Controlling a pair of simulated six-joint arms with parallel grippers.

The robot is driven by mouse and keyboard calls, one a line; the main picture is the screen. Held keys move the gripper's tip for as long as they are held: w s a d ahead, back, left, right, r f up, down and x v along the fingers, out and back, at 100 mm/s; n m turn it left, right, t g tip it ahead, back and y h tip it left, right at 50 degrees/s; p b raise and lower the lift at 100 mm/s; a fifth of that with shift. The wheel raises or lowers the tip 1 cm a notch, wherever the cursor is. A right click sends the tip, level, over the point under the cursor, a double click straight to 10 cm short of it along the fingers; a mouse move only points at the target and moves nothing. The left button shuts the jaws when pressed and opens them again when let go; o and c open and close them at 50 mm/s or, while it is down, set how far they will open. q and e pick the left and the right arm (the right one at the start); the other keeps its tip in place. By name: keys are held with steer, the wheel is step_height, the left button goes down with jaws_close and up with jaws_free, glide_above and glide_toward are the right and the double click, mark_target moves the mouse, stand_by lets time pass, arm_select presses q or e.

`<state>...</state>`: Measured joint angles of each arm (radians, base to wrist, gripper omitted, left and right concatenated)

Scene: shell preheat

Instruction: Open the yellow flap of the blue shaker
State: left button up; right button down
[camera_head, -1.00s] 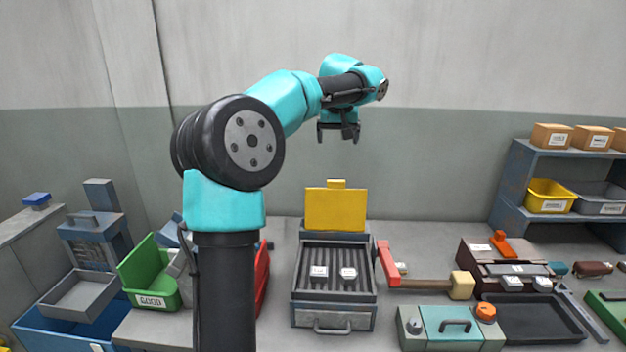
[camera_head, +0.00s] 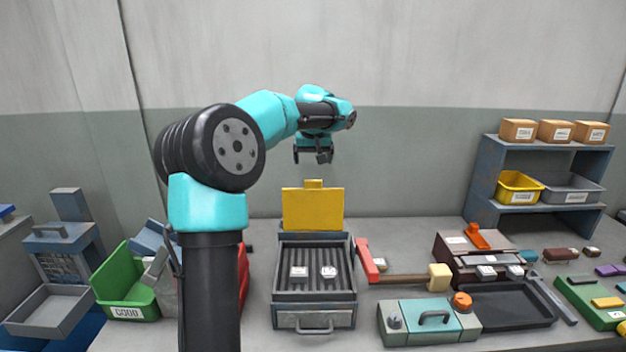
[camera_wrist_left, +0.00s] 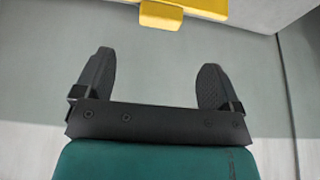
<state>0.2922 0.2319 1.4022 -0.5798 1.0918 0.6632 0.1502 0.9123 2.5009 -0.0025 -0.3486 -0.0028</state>
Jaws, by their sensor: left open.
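The blue-grey shaker (camera_head: 282,262) stands on the table in the middle of the head view, with a ribbed open tray. Its yellow flap (camera_head: 313,212) stands upright at the back of the tray, with a small yellow tab (camera_head: 313,184) on its top edge. My left gripper (camera_head: 314,157) is open and empty, a little above the tab and apart from it. In the left wrist view, the gripper's spread fingers (camera_wrist_left: 157,72) have nothing between them. The tab (camera_wrist_left: 161,17) and part of the flap show beyond them. My right gripper is not in view.
Two small white-labelled pieces (camera_head: 299,272) lie in the tray. A green bin (camera_head: 120,282) is at left. A shelf (camera_head: 486,170) with boxes stands at right. The air around the flap is clear.

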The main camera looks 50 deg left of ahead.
mark_target(313, 180)
arm_select(q)
steer(key=x, duration=0.9)
steer(key=shift+a+f, duration=0.1)
steer(key=shift+f, duration=0.2)
steer(key=shift+c, duration=0.3)
steer(key=c, duration=1.2)
steer(key=shift+w, duration=0.1)
